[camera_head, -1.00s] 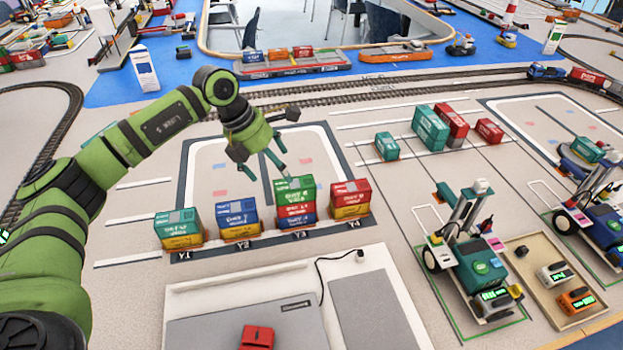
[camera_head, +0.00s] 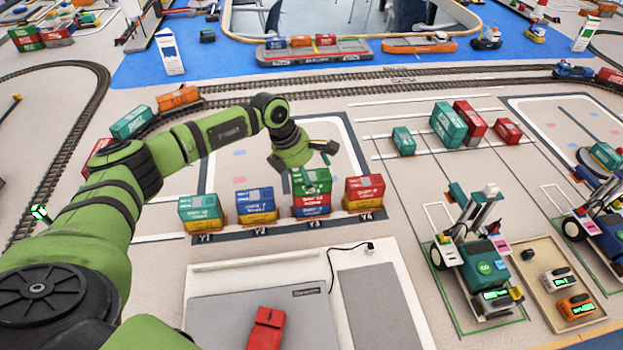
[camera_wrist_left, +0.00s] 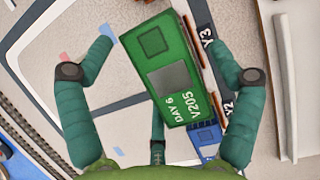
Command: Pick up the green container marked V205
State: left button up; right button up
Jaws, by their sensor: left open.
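The green container (camera_head: 312,182) sits on top of the stack at Y3, above a red and a blue container. In the left wrist view the green container (camera_wrist_left: 163,62) shows its top face with the marks "DAY 6" and "V205". My left gripper (camera_head: 300,168) is just above and behind this stack in the head view. In the left wrist view its teal fingers are spread wide on both sides of the container, with nothing held. A third finger shows at the bottom of that view. Whether any finger touches the container I cannot tell. My right gripper is not in view.
Other stacks stand close by: Y1 (camera_head: 201,214) and Y2 (camera_head: 256,206) to the left, Y4 (camera_head: 365,192) to the right. A flat grey panel (camera_head: 225,318) with a red block (camera_head: 263,329) lies in front. Open marked floor lies behind the row.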

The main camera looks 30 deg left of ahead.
pick_arm(q)
jog(key=shift+f+b, duration=0.25)
jog(key=shift+b, duration=0.1)
dwell(0.4)
jog(key=c, duration=1.3)
